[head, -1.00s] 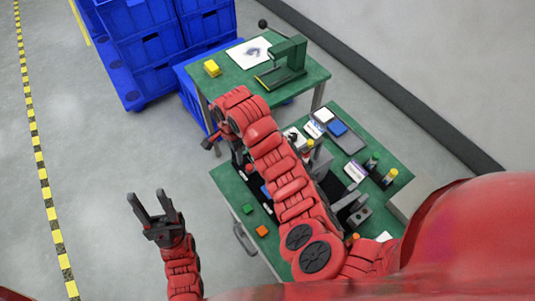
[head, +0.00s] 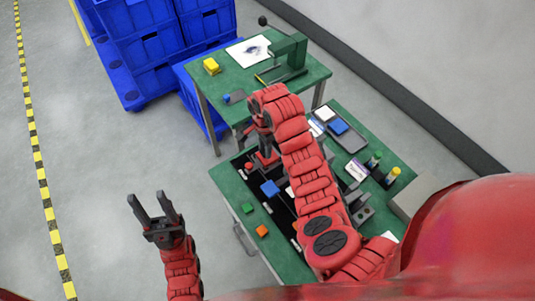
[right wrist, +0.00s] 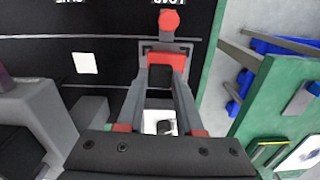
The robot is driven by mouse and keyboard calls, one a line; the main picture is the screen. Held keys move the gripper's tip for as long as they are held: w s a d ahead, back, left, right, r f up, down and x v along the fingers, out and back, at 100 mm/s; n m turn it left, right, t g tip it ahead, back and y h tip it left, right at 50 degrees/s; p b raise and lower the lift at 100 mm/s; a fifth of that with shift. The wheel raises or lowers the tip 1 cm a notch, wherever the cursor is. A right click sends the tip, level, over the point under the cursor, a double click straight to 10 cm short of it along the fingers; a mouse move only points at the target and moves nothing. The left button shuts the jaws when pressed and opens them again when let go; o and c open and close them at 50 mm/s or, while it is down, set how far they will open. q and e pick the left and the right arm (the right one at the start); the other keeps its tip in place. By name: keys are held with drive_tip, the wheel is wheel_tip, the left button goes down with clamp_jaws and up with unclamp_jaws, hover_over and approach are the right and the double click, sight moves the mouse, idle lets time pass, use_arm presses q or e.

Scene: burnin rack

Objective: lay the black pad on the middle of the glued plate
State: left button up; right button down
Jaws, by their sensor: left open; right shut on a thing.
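My right gripper (head: 262,138) is low over the black strip on the near table. My left gripper (head: 155,208) is open and empty, left of the table.
The near green table carries a blue block (head: 270,188), a green block (head: 248,208), an orange block (head: 262,231) and a grey tray (head: 349,138). A green press (head: 290,55) and a yellow block (head: 211,66) stand on the far table. Blue crates (head: 140,50) stand behind.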

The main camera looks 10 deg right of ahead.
drive_tip(key=shift+w+d, duration=0.55)
drive_tip(key=shift+w, duration=0.15)
drive_tip(key=shift+d, duration=0.1)
wheel_tip(320, 180, down, 2)
drive_tip(key=shift+f+p, duration=0.1)
drive_tip(key=shift+p, duration=0.75)
drive_tip(key=shift+f, duration=0.65)
drive_tip(key=c, duration=0.6)
unclamp_jaws()
drive_tip(key=shift+f, duration=0.15)
drive_tip(key=shift+o, duration=0.2)
